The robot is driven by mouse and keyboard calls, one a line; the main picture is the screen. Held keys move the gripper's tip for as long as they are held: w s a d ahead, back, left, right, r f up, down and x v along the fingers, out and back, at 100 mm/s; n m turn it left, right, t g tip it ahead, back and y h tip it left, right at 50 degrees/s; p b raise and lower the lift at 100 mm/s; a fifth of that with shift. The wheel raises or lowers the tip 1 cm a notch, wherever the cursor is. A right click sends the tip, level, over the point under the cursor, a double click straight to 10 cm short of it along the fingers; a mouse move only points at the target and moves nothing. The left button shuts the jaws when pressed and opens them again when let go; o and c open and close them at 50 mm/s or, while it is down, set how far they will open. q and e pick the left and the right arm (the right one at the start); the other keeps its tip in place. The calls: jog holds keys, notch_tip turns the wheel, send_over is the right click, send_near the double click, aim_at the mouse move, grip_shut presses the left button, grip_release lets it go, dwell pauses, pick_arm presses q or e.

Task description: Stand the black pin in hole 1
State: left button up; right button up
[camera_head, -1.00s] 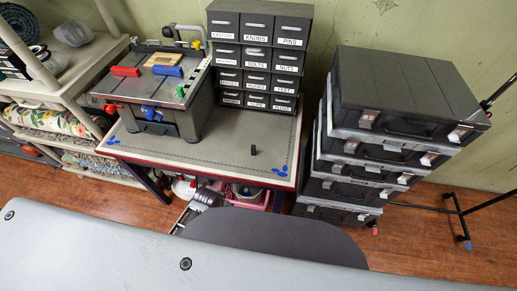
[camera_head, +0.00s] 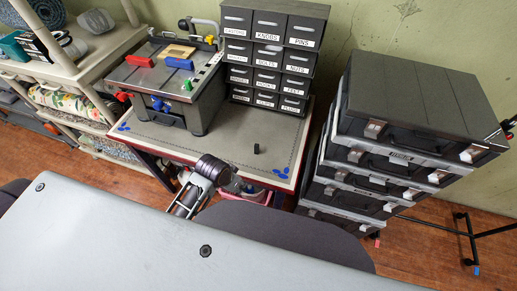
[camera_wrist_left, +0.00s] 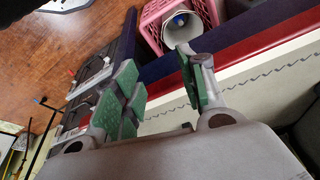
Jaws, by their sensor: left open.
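The black pin (camera_head: 257,149) stands upright on the grey table mat, near the table's front right part. My left gripper (camera_head: 232,184) shows small and partly hidden at the table's front edge, left of the pin and apart from it. In the left wrist view its green-padded fingers (camera_wrist_left: 165,75) are spread with nothing between them. A grey work unit (camera_head: 187,112) with a tan board (camera_head: 178,51) and red, blue and green parts stands at the table's left. I cannot make out hole 1. My right gripper is not in view.
A labelled drawer cabinet (camera_head: 270,52) stands at the table's back. Stacked black cases (camera_head: 410,105) rise close to the table's right side. A pink crate (camera_wrist_left: 160,22) sits below the table edge. Shelves (camera_head: 85,70) stand at the left. The mat around the pin is clear.

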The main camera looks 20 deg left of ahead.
pick_arm(q)
jog(key=w+d+r+m, duration=0.2)
jog(key=w+d, duration=0.1)
jog(key=w+d+r+m+h, duration=0.1)
jog(key=w+d+r+m, duration=0.1)
jog(key=w+d+m, duration=0.1)
jog(key=w+d+r+m+g+h, duration=0.1)
jog(key=w+d+r+m, duration=0.1)
jog(key=w+d, duration=0.1)
jog(key=shift+d+r, duration=0.35)
jog(key=shift+d, duration=0.2)
jog(key=w+r+m, duration=0.1)
jog(key=r+m, duration=0.1)
notch_tip(320, 180, up, 8)
jog(key=m+g+y, duration=0.2)
jog(key=m+y, duration=0.1)
jog(key=m, duration=0.3)
send_over(257, 146)
jog(key=shift+f, duration=0.2)
notch_tip(257, 146, down, 7)
jog(key=shift+f, duration=0.8)
